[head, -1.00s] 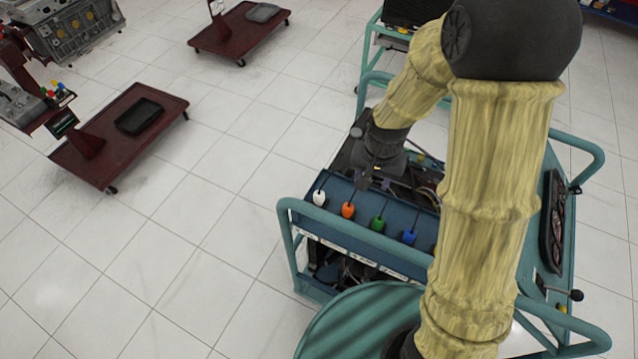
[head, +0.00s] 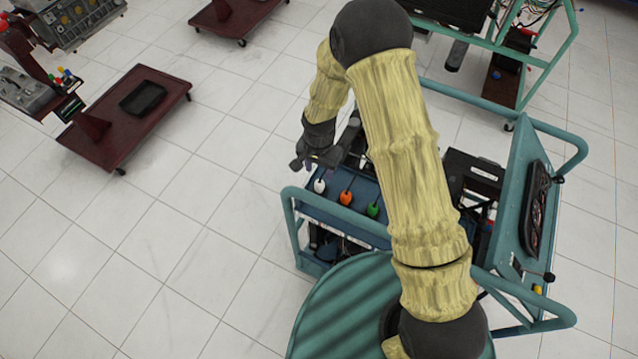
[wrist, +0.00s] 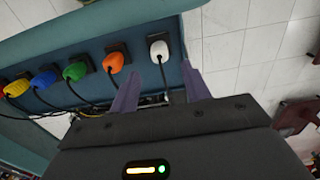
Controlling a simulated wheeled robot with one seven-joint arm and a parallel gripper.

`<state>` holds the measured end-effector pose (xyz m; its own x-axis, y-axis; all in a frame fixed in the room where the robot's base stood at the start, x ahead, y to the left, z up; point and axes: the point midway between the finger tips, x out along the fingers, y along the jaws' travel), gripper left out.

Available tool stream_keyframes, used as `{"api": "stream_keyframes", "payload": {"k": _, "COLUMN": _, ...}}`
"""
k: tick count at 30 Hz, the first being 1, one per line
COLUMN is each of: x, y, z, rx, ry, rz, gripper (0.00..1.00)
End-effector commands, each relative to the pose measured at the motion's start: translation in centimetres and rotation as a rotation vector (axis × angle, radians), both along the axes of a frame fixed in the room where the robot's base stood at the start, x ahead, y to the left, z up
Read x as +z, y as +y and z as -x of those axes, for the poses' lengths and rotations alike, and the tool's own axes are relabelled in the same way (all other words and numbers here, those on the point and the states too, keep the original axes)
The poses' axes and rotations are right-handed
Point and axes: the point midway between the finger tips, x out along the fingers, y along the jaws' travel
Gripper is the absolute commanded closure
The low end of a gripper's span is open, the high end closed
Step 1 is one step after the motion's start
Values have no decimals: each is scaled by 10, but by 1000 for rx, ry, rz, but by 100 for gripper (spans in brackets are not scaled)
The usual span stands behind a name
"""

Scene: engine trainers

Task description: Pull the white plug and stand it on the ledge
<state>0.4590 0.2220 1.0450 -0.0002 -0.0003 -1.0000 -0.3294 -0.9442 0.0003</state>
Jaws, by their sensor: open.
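The white plug (head: 319,186) sits at the left end of a row of coloured plugs on a blue panel (head: 330,211). In the wrist view the white plug (wrist: 158,48) is in a dark square socket, with a black cord running from it towards my gripper. My gripper (head: 315,160) is open and empty, just behind the plug in the head view. In the wrist view its two purple fingers (wrist: 160,70) point towards the plug, one to each side of its line, with the plug beyond the tips.
Orange (wrist: 113,61), green (wrist: 75,70), blue and yellow plugs stand in the same row, their cords close to my left finger. A teal tube rail (head: 340,222) edges the cart. Open tiled floor lies left of it; a red cart (head: 165,110) is further off.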

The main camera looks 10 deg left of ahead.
Motion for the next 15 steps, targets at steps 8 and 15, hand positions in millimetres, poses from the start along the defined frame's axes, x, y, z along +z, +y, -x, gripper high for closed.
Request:
{"api": "stream_keyframes", "payload": {"k": 8, "x": -31, "y": 0, "z": 0, "rx": 0, "ry": 1, "rz": 0, "gripper": 53}}
{"api": "stream_keyframes", "payload": {"k": 15, "x": -61, "y": 0, "z": 0, "rx": 0, "ry": 0, "rz": 0, "gripper": 53}}
